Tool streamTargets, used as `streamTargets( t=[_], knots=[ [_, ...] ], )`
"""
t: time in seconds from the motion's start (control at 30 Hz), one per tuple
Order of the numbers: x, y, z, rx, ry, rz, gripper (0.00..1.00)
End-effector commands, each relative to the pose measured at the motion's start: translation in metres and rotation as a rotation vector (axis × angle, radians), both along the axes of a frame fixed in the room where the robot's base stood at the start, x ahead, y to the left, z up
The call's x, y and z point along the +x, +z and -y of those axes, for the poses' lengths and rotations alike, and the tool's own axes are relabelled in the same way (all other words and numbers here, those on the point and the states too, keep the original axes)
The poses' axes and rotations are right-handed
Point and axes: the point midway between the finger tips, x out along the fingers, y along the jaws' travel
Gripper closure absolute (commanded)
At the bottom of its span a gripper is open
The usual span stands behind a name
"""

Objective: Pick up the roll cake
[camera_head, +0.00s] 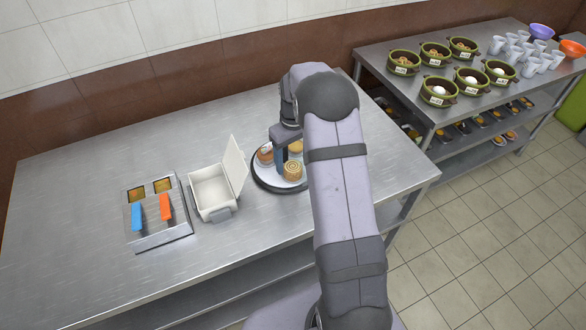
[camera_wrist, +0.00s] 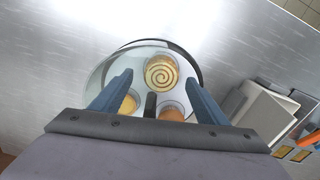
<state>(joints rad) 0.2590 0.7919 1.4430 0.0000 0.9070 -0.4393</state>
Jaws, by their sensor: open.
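The roll cake (camera_head: 292,171) is a short tan cylinder with a brown spiral top. It stands on a round, dark-rimmed white plate (camera_head: 262,183), at the plate's near side in the head view. In the wrist view the roll cake (camera_wrist: 161,73) lies at the top centre, beyond the tips of my fingers. My gripper (camera_head: 281,158) is open and points down over the plate, beside the roll cake and apart from it as far as I can tell. In the wrist view my gripper's (camera_wrist: 159,75) fingers stand wide apart with nothing between them gripped.
Other round pastries (camera_head: 265,152) share the plate, close to my fingers. A dark upright piece (camera_wrist: 150,105) stands at the plate's middle. An open white box (camera_head: 213,190) and a metal tray (camera_head: 160,239) with blue and orange handles stand left. The table's left part is clear.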

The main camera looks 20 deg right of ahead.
Motion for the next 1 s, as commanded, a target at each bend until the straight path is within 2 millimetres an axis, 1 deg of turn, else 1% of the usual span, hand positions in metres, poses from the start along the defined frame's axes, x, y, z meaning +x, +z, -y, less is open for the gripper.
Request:
streamTargets(
  t=[0.2, 0.3, 0.43, 0.6, 0.63, 0.67, 0.7, 0.77, 0.8, 1.0],
  knots=[
    [-0.003, -0.026, -0.003, 0.000, 0.000, -0.003, 0.32],
    [-0.002, -0.034, -0.003, 0.001, 0.000, -0.002, 0.32],
    [-0.002, -0.038, -0.002, 0.000, 0.000, 0.001, 0.32],
    [-0.002, -0.038, -0.002, 0.000, 0.000, 0.001, 0.32],
    [-0.002, -0.038, -0.002, 0.000, 0.000, 0.001, 0.37],
    [-0.002, -0.038, -0.002, 0.000, 0.000, 0.001, 0.44],
    [-0.002, -0.038, -0.002, 0.000, 0.000, 0.001, 0.53],
    [-0.002, -0.038, -0.002, 0.000, 0.000, 0.001, 0.68],
    [-0.002, -0.038, -0.002, 0.000, 0.000, 0.001, 0.77],
    [-0.002, -0.038, -0.002, 0.000, 0.000, 0.001, 0.77]
  ],
)
